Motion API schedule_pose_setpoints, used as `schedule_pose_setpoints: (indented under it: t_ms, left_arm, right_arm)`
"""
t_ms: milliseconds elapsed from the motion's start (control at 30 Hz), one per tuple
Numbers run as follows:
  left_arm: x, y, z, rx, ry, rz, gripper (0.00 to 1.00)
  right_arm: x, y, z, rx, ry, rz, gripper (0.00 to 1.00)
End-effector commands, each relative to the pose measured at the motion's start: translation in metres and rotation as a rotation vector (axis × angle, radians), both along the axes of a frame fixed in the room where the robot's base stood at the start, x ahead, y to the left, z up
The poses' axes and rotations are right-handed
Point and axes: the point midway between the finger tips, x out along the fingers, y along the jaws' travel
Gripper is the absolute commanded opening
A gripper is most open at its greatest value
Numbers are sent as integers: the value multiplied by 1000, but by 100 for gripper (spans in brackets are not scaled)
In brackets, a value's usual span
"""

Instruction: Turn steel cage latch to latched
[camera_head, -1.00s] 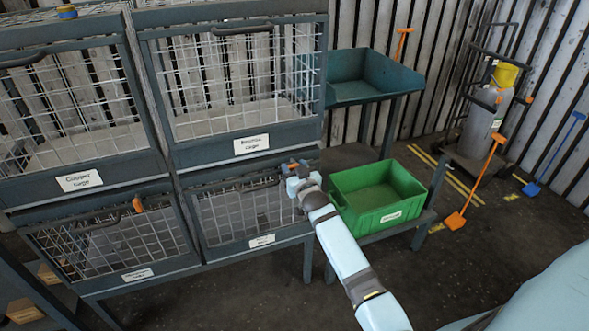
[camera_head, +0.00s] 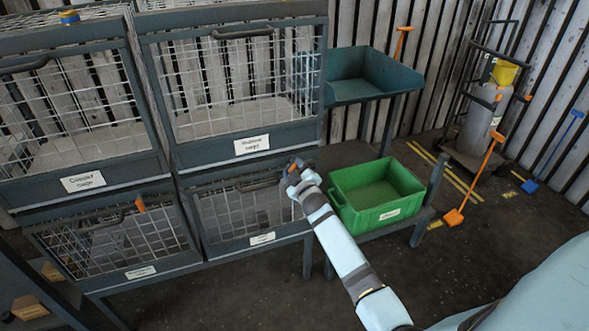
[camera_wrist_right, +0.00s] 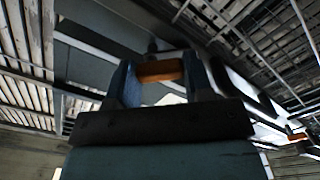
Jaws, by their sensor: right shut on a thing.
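The lower right cage (camera_head: 245,210) has a dark frame, a wire mesh front and a white label too small to read. My right gripper (camera_head: 292,166) is at its upper right corner. In the right wrist view, the orange latch handle (camera_wrist_right: 160,70) lies crosswise between the two blue fingers of my right gripper (camera_wrist_right: 160,83), which is shut on it. In the head view my gripper mostly hides this latch, so its exact angle cannot be told. My left gripper is not in view.
The lower left cage has an orange latch (camera_head: 139,204) standing near upright. Two larger cages (camera_head: 238,85) sit above. A green bin (camera_head: 378,192) stands on a low stand close right of my arm. Open floor (camera_head: 440,270) lies in front.

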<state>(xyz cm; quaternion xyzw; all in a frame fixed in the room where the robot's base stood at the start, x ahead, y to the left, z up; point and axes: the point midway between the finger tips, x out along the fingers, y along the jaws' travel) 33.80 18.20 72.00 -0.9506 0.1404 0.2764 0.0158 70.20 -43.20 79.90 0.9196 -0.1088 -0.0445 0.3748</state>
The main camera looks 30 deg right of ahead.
Motion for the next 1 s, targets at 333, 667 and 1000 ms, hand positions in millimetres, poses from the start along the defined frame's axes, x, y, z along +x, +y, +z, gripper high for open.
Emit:
schedule_pose_setpoints:
  t_ms: [333, 667, 1000]
  left_arm:
    - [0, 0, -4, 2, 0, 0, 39]
    - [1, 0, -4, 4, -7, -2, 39]
    - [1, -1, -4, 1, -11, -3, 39]
  right_arm:
    - [0, -3, -1, -320, 73, -2, 23]
    - [0, -5, -1, -590, 137, -2, 23]
    - [0, -6, 0, -751, 175, -3, 23]
